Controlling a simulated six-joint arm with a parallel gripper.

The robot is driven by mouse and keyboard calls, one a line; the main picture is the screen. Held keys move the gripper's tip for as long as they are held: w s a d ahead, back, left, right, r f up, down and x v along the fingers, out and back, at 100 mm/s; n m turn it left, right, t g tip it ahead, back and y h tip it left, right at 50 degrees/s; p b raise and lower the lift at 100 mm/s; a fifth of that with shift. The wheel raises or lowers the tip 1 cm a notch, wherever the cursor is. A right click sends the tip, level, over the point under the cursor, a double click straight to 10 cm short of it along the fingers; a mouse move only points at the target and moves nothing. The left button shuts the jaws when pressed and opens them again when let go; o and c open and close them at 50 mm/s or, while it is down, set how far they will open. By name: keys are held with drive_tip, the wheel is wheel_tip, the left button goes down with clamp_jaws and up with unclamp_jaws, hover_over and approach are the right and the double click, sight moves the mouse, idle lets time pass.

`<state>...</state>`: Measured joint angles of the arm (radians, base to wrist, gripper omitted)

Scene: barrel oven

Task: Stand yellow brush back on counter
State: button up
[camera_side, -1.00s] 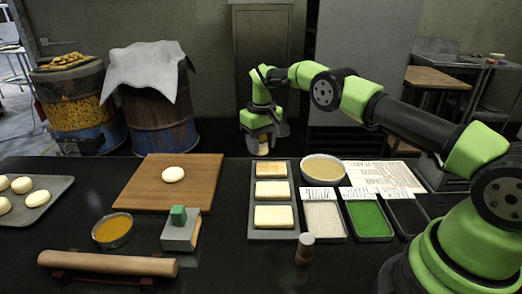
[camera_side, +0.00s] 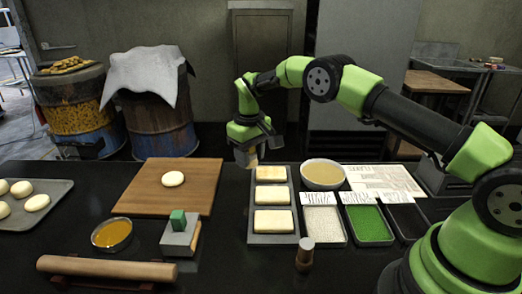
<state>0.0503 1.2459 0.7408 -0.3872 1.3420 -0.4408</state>
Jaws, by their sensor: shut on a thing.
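My gripper (camera_side: 250,150) is shut on a small pale yellow-tan piece, which I take to be the yellow brush (camera_side: 253,161). Only a short part of it shows below the fingers; the rest is hidden. It is just left of the far end of the tray of pale slabs, and I cannot tell how high above the dark counter (camera_side: 225,255) it is. A wooden-handled item with a white top (camera_side: 305,254) stands upright near the counter's front.
A grey tray of pale slabs (camera_side: 252,232), a cream bowl (camera_side: 323,175) and trays of white grains (camera_side: 323,225) and green bits (camera_side: 369,224) stand right of centre. A wooden board (camera_side: 140,198), amber bowl (camera_side: 112,234), green-topped block (camera_side: 178,235) and rolling pin (camera_side: 105,268) lie left.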

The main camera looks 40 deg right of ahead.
sight(257, 263)
drive_tip(key=s+a+n, duration=0.1)
drive_tip(key=s+a, duration=0.1)
drive_tip(key=a, duration=0.1)
drive_tip(key=s+a+n, duration=0.1)
drive_tip(key=s+a, duration=0.1)
drive_tip(key=a, duration=0.1)
drive_tip(key=s+a+f+n, duration=0.1)
drive_tip(key=s+a, duration=0.1)
drive_tip(key=a, duration=0.1)
drive_tip(key=shift+a, duration=0.1)
drive_tip(key=s+a+n, duration=0.1)
drive_tip(key=s, duration=0.2)
drive_tip(key=s+a+n, duration=0.1)
drive_tip(key=s+a, duration=0.1)
drive_tip(key=s, duration=0.2)
drive_tip(key=s+a+n, duration=0.1)
drive_tip(key=s+a, duration=0.1)
drive_tip(key=s, duration=0.2)
drive_tip(key=shift+s, duration=0.15)
drive_tip(key=shift+f, duration=2.95)
drive_tip(key=shift+f, duration=0.6)
drive_tip(key=o, duration=0.9)
drive_tip(key=shift+o, duration=0.2)
